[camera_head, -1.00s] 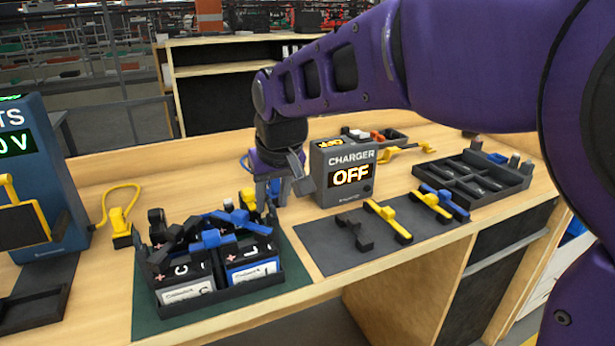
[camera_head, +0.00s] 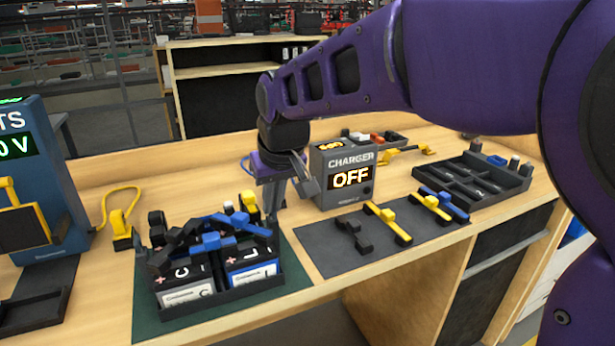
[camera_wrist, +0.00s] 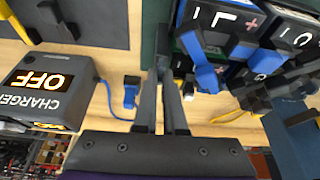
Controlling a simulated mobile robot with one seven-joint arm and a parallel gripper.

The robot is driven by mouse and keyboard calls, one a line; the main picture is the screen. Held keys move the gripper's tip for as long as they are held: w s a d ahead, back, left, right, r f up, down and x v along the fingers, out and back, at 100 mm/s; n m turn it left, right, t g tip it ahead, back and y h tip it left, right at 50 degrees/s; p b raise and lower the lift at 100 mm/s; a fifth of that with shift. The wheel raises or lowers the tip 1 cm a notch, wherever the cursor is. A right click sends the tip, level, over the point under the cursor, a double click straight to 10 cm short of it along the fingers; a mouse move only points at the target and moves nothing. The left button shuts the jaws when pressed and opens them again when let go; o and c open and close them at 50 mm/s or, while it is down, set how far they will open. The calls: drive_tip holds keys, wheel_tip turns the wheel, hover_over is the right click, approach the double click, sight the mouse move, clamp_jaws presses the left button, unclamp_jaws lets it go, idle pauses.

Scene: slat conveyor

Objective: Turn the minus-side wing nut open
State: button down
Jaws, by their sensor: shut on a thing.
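My gripper (camera_head: 274,214) points down at the back right corner of the battery tray (camera_head: 235,293). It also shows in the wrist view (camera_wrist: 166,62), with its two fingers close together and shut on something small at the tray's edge. The fingers hide most of that thing, so I cannot make out the wing nut's shape or angle. Dark batteries marked C (camera_head: 184,283) and L (camera_head: 250,262) stand in the tray. A blue bar-shaped piece (camera_head: 211,241) lies over them, and it also shows in the wrist view (camera_wrist: 200,62).
The charger (camera_head: 345,177), reading OFF, stands just right of my gripper. A grey mat (camera_head: 335,262) with black, yellow and blue bar pieces lies at the right. A dark sectioned tray (camera_head: 478,190) is beyond it. A blue volt display unit (camera_head: 42,150) stands at the left.

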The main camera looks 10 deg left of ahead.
drive_tip(key=n, duration=0.2)
drive_tip(key=n+g+y+p, duration=0.1)
drive_tip(key=n, duration=0.1)
drive_tip(key=shift+w+d+n, duration=0.2)
drive_tip(key=shift+n, duration=0.1)
drive_tip(key=n+g+y+p, duration=0.1)
drive_tip(key=n+g, duration=0.1)
drive_tip(key=n, duration=0.2)
drive_tip(key=shift+w, duration=0.15)
drive_tip(key=n+g+p, duration=0.1)
drive_tip(key=n, duration=0.1)
drive_tip(key=n+p, duration=0.1)
drive_tip(key=n, duration=0.2)
drive_tip(key=shift+w+r+g, duration=0.1)
drive_tip(key=shift+w+g, duration=0.05)
drive_tip(key=shift+g, duration=0.25)
drive_tip(key=shift+n+g+h+p, duration=0.3)
drive_tip(key=shift+n+g+p, duration=0.55)
drive_tip(key=shift+n, duration=1.05)
drive_tip(key=shift+w, duration=0.1)
drive_tip(key=c, duration=1)
unclamp_jaws()
